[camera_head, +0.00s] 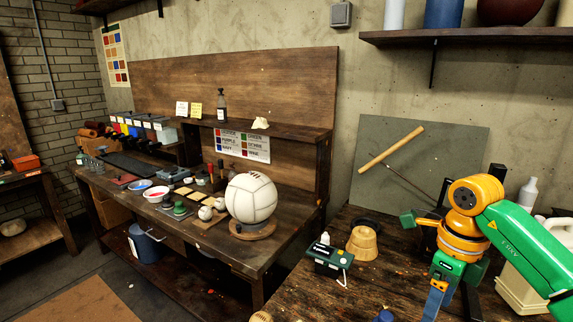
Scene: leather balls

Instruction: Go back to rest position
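My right arm comes in from the lower right, with a green link and orange joints bent over the right-hand workbench. My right gripper (450,302) hangs below the orange wrist at the bottom edge. Its lower end is cut off, so I cannot tell whether it is open or shut, or whether it holds anything. My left arm and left gripper are not in view. A large white panelled ball (251,198) sits on a round wooden stand (252,230) on the left workbench.
The right-hand workbench (310,297) holds a green-black device (328,260), a tan wooden piece (362,243) and a pale jug (524,290) near my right arm. A wooden rod (392,149) shows against a grey board (440,148). The floor at lower left is mostly clear.

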